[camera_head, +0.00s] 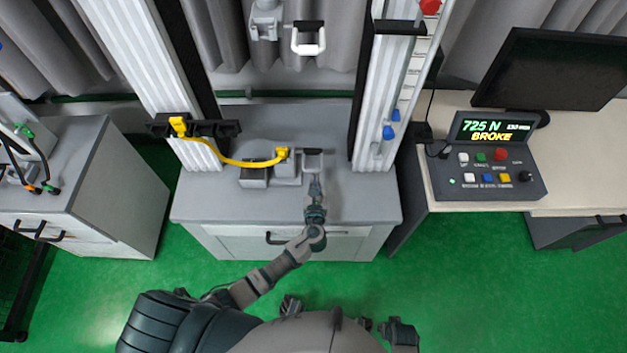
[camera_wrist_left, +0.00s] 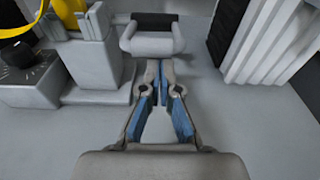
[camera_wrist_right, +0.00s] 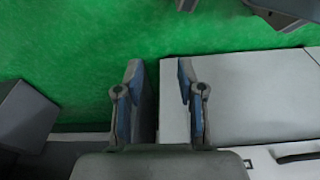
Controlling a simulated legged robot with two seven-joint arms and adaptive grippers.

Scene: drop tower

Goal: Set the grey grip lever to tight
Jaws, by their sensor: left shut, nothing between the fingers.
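The grey grip lever (camera_head: 312,162) is on the lower grip at the foot of the tower, a short grey handle with a dark bar along its far edge. It also shows in the left wrist view (camera_wrist_left: 152,40), to the right of the grip block (camera_wrist_left: 95,60). My left gripper (camera_head: 314,180) is shut and empty, with its fingertips (camera_wrist_left: 160,66) close to the lever's near edge. I cannot tell whether they touch. My right gripper (camera_wrist_right: 160,85) is open and empty, over green floor and a pale cabinet, away from the lever.
An upper grip with a white handle (camera_head: 308,48) hangs above. Two tower columns flank the base (camera_head: 350,200). A console (camera_head: 495,165) at right reads "725 N" and "BROKE".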

